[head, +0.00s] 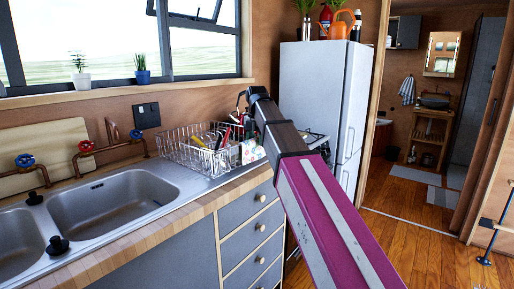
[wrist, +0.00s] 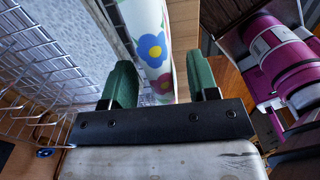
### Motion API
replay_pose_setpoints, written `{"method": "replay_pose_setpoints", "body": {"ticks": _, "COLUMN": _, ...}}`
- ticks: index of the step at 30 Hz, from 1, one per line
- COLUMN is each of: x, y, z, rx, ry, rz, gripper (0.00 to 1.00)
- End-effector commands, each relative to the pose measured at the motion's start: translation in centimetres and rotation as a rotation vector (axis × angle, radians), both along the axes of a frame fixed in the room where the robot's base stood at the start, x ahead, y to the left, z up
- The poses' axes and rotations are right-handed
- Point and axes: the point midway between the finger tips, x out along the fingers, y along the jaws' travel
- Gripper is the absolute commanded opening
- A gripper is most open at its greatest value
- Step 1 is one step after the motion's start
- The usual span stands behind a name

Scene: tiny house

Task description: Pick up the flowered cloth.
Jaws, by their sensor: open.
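The flowered cloth (wrist: 148,30) is white with blue, red and other coloured flowers. In the wrist view it reaches from the top edge down between the two green fingers of my gripper (wrist: 162,78). The fingers are apart, one on each side of it, and I cannot tell whether either touches it. In the head view a small patterned part of the cloth (head: 252,151) shows at the right end of the dish rack, beside my arm. My arm hides the rest, and the fingertips are not clearly seen there.
The wire dish rack (head: 190,146) with utensils stands on the counter, and its wires (wrist: 45,60) lie left of my gripper in the wrist view. The sink (head: 110,203) is left of the rack. A white fridge (head: 305,90) stands behind my arm. Drawers (head: 250,235) are below the counter.

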Motion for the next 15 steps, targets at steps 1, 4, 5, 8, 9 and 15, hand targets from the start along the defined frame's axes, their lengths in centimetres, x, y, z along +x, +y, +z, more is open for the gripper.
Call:
{"method": "replay_pose_setpoints", "body": {"ticks": 1, "x": -0.1, "y": -0.1, "z": -0.8, "rx": -0.001, "ry": 0.001, "rz": 0.000, "gripper": 0.54}}
{"method": "replay_pose_setpoints", "body": {"ticks": 4, "x": -0.1, "y": -0.1, "z": -1.8, "rx": 0.000, "ry": 0.000, "rz": 0.000, "gripper": 0.54}}
{"method": "replay_pose_setpoints", "body": {"ticks": 5, "x": 0.0, "y": -0.1, "z": -1.9, "rx": 0.000, "ry": 0.000, "rz": 0.000, "gripper": 0.54}}
{"method": "replay_pose_setpoints", "body": {"ticks": 8, "x": 0.0, "y": -0.1, "z": -2.0, "rx": 0.000, "ry": 0.000, "rz": 0.000, "gripper": 0.54}}
{"method": "replay_pose_setpoints", "body": {"ticks": 9, "x": 0.0, "y": 0.0, "z": -2.0, "rx": 0.000, "ry": 0.000, "rz": 0.000, "gripper": 0.54}}
{"method": "replay_pose_setpoints", "body": {"ticks": 15, "x": 0.0, "y": -0.1, "z": -1.9, "rx": 0.000, "ry": 0.000, "rz": 0.000, "gripper": 0.12}}
